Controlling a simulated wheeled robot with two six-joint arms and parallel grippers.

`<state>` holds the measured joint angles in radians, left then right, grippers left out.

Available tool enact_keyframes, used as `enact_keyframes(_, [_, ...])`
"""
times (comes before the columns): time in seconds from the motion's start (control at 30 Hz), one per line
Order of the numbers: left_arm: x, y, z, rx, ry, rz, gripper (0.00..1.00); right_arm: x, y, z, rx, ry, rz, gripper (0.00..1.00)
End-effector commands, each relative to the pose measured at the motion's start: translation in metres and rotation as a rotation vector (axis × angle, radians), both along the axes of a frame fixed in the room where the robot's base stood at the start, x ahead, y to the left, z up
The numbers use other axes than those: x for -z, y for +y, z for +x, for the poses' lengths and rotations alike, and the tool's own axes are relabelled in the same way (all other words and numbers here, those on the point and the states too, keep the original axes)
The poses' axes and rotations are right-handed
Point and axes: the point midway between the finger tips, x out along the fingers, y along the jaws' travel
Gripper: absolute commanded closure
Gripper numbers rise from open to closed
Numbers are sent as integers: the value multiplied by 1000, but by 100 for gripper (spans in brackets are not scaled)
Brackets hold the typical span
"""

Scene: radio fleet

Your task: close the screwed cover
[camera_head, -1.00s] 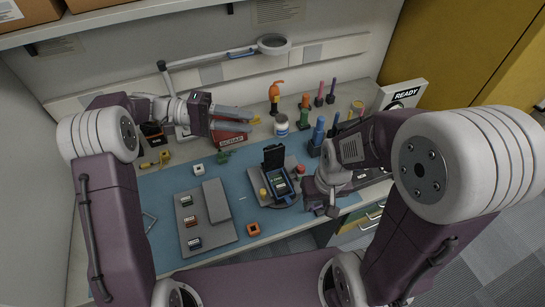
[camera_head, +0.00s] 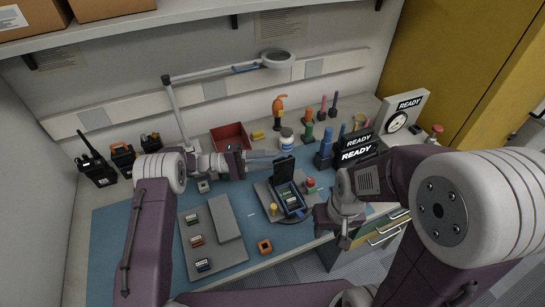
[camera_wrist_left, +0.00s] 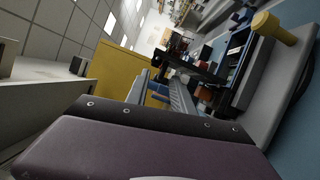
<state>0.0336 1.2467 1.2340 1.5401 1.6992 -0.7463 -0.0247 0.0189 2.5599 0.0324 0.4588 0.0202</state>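A small blue case (camera_head: 291,200) sits on a grey round-edged stand (camera_head: 266,196) on the mat. Its black cover (camera_head: 284,169) stands upright, open, at the case's far edge. My left gripper (camera_head: 274,157) reaches in from the left, its fingertips close to the cover's upper left side. I cannot tell whether they touch it. In the left wrist view the two fingers (camera_wrist_left: 160,95) are apart with nothing seen between them, and the case (camera_wrist_left: 241,65) shows to the right. My right gripper (camera_head: 343,238) points down, to the right of the stand; its fingers are too small to judge.
A yellow knob (camera_head: 273,209) and a red-topped knob (camera_head: 310,183) flank the case. A grey tray (camera_head: 214,240) with several small modules lies left. A red bin (camera_head: 230,136), white jar (camera_head: 286,139) and upright tools stand behind. Radios (camera_head: 95,160) stand back left.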

Motion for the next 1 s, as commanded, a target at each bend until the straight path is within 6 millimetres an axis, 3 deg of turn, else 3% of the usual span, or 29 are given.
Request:
enact_keyframes(0.33, [0,-10,-1,-1,1,0,71,-2,0,0,0,0,0,61])
enact_keyframes(0.37, [0,-10,-1,-1,1,0,74,-2,0,0,0,0,0,61])
enact_keyframes(0.47, [0,-10,-1,-1,1,0,100,-2,0,0,0,0,0,61])
enact_keyframes(1.0, [-1,-10,-1,0,1,-1,100,-2,0,0,0,0,0,61])
